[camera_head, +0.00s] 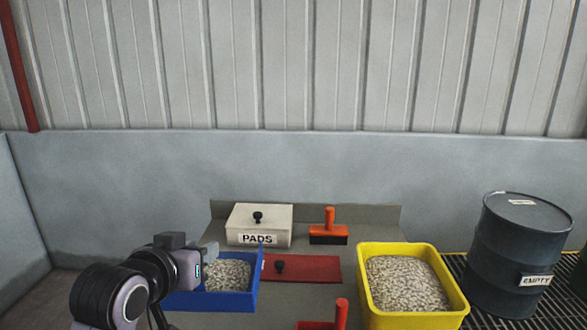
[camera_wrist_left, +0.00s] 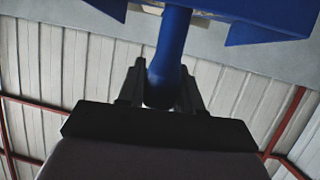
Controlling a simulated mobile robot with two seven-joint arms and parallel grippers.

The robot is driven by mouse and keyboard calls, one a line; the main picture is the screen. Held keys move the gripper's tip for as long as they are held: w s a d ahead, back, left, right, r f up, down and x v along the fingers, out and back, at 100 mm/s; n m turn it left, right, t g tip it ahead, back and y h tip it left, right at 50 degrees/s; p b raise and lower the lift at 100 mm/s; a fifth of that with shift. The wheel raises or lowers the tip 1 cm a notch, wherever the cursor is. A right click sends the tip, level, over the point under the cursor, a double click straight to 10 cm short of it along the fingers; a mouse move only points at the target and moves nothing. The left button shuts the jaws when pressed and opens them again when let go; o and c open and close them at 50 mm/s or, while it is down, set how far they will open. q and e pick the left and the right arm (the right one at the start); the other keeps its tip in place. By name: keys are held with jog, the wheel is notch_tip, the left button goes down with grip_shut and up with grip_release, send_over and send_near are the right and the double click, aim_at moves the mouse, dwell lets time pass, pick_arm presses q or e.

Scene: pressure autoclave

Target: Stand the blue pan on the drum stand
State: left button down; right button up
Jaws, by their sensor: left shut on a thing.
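The blue pan (camera_head: 212,301) is at the lower left in the head view, with pale granules showing between its blue walls. In the left wrist view the blue pan (camera_wrist_left: 262,14) crosses the top, and its round blue handle runs down between the jaws. My left gripper (camera_wrist_left: 160,88) is shut on this handle. In the head view my left gripper (camera_head: 208,252) is at the pan's far left edge and hides part of it. The drum stand (camera_head: 487,308), a dark slatted grating, is at the right under a dark drum (camera_head: 520,250). My right gripper is not in view.
A yellow tub of granules (camera_head: 366,318) stands between the pan and the drum stand. A white PADS box (camera_head: 268,220), an orange-handled brush (camera_head: 329,233), a red plate (camera_head: 315,268) and a red handled tool (camera_head: 340,315) are on the grey surface. A wall rises behind.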

aim_at(184, 296)
pick_arm(q)
jog(key=shift+n+y, duration=0.4)
jog(key=s+f, duration=0.1)
jog(key=f, duration=0.1)
jog(key=s+a+f, duration=0.1)
jog(key=f, duration=0.1)
jog(key=s+f, duration=0.2)
jog(key=shift+s+a, duration=0.1)
jog(key=shift+a, duration=0.3)
jog(key=s+a+f+y, duration=0.1)
jog(key=s+a+f, duration=0.1)
jog(key=s+f, duration=0.2)
jog(key=s, duration=0.3)
jog(key=shift+a+f+n, duration=0.15)
jog(key=shift+f+n, duration=0.25)
